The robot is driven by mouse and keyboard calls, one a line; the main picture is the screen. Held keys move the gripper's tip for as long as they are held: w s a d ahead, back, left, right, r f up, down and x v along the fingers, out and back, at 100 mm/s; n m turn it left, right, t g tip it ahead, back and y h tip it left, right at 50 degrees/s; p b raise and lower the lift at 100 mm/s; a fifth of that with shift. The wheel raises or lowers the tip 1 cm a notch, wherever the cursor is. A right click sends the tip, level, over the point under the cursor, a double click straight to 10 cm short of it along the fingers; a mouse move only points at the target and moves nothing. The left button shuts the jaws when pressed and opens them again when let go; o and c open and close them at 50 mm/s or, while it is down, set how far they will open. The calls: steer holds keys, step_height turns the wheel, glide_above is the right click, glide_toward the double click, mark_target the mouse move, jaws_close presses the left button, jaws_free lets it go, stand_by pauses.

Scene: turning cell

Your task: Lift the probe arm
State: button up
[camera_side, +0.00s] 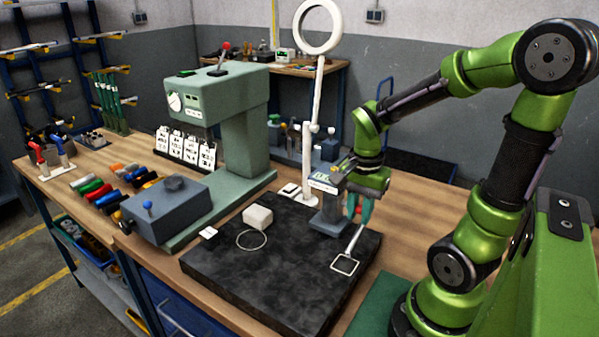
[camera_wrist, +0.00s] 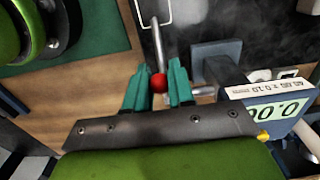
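The probe arm (camera_wrist: 157,48) is a thin metal rod with a red ball (camera_wrist: 159,83) at its near end and a pale rectangular wire loop at its other end. In the side view its rod (camera_side: 354,241) slants down to the loop, which lies at or close above the dark plate. My gripper (camera_wrist: 159,76) has teal fingers spread either side of the red ball; I cannot tell whether they touch it. In the side view my gripper (camera_side: 359,208) points down over the rod's upper end. The gauge (camera_side: 325,184) with a digital display stands beside it; it also shows in the wrist view (camera_wrist: 270,110).
The dark stone plate (camera_side: 290,305) carries a small white block (camera_side: 258,217) and a thin ring (camera_side: 251,240). A green press-like machine (camera_side: 245,130) stands behind left. A ring lamp (camera_side: 319,27) rises behind the gauge. The plate's front is mostly clear.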

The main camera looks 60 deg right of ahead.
steer(key=shift+c, duration=0.4)
steer(key=shift+d+r, duration=0.1)
steer(key=shift+r, duration=0.05)
steer(key=shift+d+r, duration=0.45)
